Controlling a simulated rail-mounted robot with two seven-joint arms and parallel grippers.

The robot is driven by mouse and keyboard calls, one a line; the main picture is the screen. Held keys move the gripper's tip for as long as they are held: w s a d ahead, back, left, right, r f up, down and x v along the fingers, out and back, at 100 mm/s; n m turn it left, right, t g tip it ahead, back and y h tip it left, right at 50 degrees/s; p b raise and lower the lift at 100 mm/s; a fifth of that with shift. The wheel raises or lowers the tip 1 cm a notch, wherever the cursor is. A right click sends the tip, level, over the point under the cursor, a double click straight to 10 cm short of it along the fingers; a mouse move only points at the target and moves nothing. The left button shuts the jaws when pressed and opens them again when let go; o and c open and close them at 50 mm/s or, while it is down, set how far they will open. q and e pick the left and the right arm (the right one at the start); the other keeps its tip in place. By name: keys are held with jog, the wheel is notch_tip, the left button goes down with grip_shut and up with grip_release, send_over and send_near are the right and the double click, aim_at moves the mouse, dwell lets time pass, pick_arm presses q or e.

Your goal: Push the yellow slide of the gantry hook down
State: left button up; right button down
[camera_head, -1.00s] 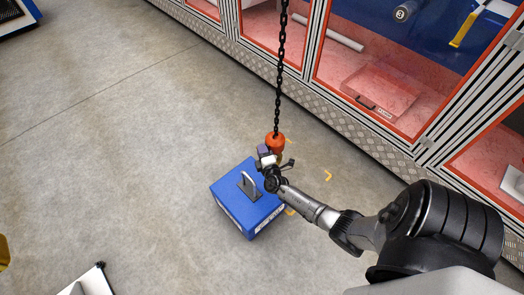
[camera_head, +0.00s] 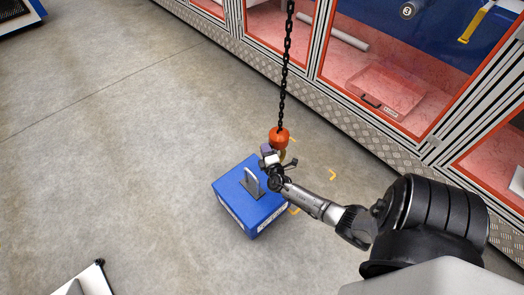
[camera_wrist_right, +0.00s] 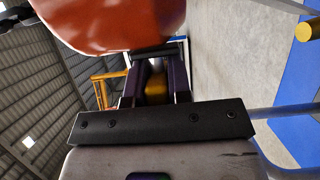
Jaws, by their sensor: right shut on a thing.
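The gantry hook hangs on a black chain (camera_head: 286,70). Its orange body (camera_head: 278,137) is in the middle of the head view and fills the top left of the wrist view (camera_wrist_right: 115,22). A golden-yellow piece, apparently the slide (camera_wrist_right: 156,88), shows between the fingers of my right gripper (camera_wrist_right: 155,80). That gripper is shut on it just below the orange body. In the head view my right gripper (camera_head: 270,160) hides most of the hook's lower part. My left gripper is in neither view.
A blue box (camera_head: 240,203) with a metal handle (camera_head: 251,181) stands on the floor just below the hook. Yellow floor marks lie beside it. Orange-framed glass cabinets (camera_head: 385,75) line the back right.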

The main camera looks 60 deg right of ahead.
jog(key=c, duration=1.4)
grip_release()
jog(key=shift+s+a+f, duration=0.1)
jog(key=shift+a+f, duration=0.05)
jog(key=shift+f, duration=0.1)
jog(key=o, duration=0.4)
jog(key=shift+s+a, duration=0.15)
jog(key=shift+s, duration=0.05)
jog(key=shift+c, duration=0.2)
jog(key=shift+w, duration=0.15)
jog(key=shift+r, duration=0.1)
jog(key=shift+s+a, duration=0.2)
jog(key=shift+s, duration=0.1)
jog(key=p+v, duration=0.3)
jog(key=v, duration=1)
jog(key=shift+p, duration=0.4)
